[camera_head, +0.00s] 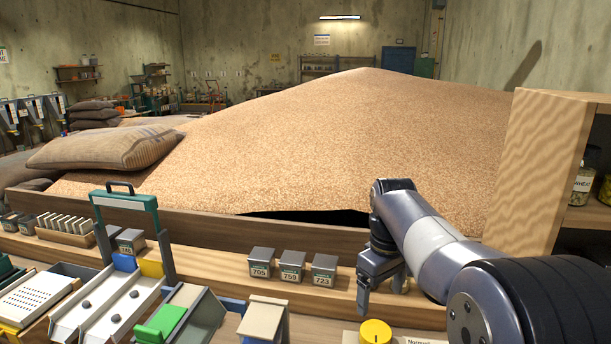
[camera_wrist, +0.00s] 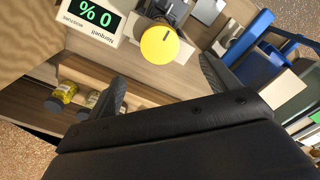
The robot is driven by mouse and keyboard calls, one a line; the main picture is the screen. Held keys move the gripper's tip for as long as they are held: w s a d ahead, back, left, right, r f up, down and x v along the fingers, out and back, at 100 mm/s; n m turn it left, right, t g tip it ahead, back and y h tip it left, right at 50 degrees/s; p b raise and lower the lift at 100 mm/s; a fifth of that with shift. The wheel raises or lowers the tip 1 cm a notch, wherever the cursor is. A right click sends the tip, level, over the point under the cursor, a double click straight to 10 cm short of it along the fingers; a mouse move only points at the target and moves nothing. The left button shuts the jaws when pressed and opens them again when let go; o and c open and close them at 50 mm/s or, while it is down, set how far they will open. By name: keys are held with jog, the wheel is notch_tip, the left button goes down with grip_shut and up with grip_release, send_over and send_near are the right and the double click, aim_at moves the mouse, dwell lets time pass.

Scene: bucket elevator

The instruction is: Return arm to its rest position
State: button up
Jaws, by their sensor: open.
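My gripper (camera_head: 382,287) hangs at the end of my bent grey arm, to the right of the middle in the head view, over the wooden bench. Its fingers point down. In the wrist view my gripper (camera_wrist: 165,88) has its two dark fingers spread wide, with nothing between them. A yellow round knob (camera_wrist: 159,44) shows beyond the gap between the fingers. The same yellow knob (camera_head: 375,332) shows at the bottom edge of the head view, below the gripper.
Small labelled tins, among them 759 (camera_head: 292,266), stand on the bench ledge left of my gripper. A wooden shelf unit (camera_head: 540,170) rises at right. A meter (camera_wrist: 93,17) reads "% 0". A green-handled frame (camera_head: 124,200) stands at left. A grain heap (camera_head: 340,130) lies behind.

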aim_at(377, 330)
notch_tip(377, 330, down, 10)
jog(key=shift+s+r+p, duration=0.1)
jog(key=shift+p, duration=0.4)
jog(key=shift+f, duration=0.45)
jog(key=m+b, duration=0.1)
jog(key=m, duration=0.5)
jog(key=m+b, duration=0.1)
jog(key=m, duration=0.4)
jog(key=shift+m, duration=0.3)
jog(key=m+b, duration=0.1)
jog(key=m, duration=0.5)
jog(key=shift+b, duration=0.3)
jog(key=shift+r+m+b, duration=0.1)
jog(key=shift+m+b, duration=0.5)
jog(key=shift+m, duration=1.4)
jog(key=shift+d, duration=0.15)
